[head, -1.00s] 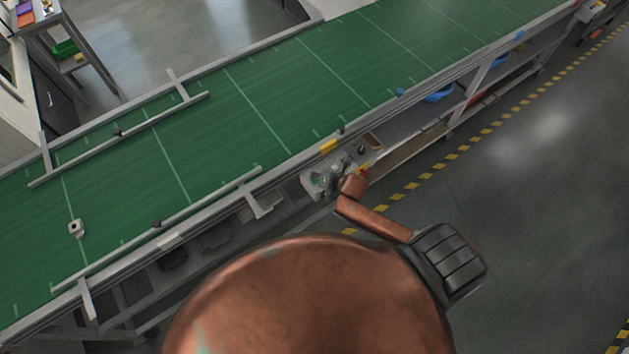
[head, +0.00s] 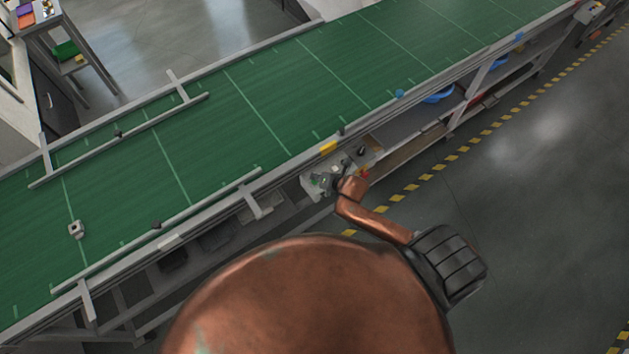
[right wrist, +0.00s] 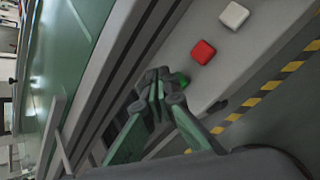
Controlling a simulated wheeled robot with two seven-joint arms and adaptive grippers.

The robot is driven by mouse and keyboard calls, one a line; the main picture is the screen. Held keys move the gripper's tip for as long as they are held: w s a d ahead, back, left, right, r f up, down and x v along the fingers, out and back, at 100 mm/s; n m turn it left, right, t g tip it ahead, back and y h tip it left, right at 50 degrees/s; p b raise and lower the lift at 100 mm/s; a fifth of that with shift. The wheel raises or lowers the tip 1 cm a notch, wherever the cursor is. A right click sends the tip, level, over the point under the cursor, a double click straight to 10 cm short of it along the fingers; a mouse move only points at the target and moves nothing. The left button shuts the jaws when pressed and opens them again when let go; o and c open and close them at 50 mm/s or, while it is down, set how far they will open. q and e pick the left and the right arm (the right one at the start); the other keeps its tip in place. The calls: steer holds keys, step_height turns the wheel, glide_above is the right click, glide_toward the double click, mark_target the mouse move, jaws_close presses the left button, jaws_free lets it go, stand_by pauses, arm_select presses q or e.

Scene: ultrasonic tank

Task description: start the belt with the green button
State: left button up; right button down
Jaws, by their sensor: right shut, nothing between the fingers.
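The green button (right wrist: 183,79) shows in the right wrist view on a grey control panel (right wrist: 222,75). It is partly hidden behind my right gripper's fingertips. My right gripper (right wrist: 160,90) is shut and empty, its tips right at the button; I cannot tell if they touch it. In the head view the right gripper (head: 328,178) is over the control panel (head: 313,192) at the belt's near side, and it covers the green button's area. The green belt (head: 260,100) runs diagonally across the head view. My left gripper is not in view.
A red button (right wrist: 203,52) and a white button (right wrist: 234,15) sit in line beyond the green one. A small white item (head: 76,229) lies on the belt at left. Metal guide rails (head: 150,230) edge the belt. Open floor with yellow-black tape lies to the right.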

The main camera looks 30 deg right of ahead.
steer(key=shift+f, duration=0.15)
steer(key=shift+f, duration=0.25)
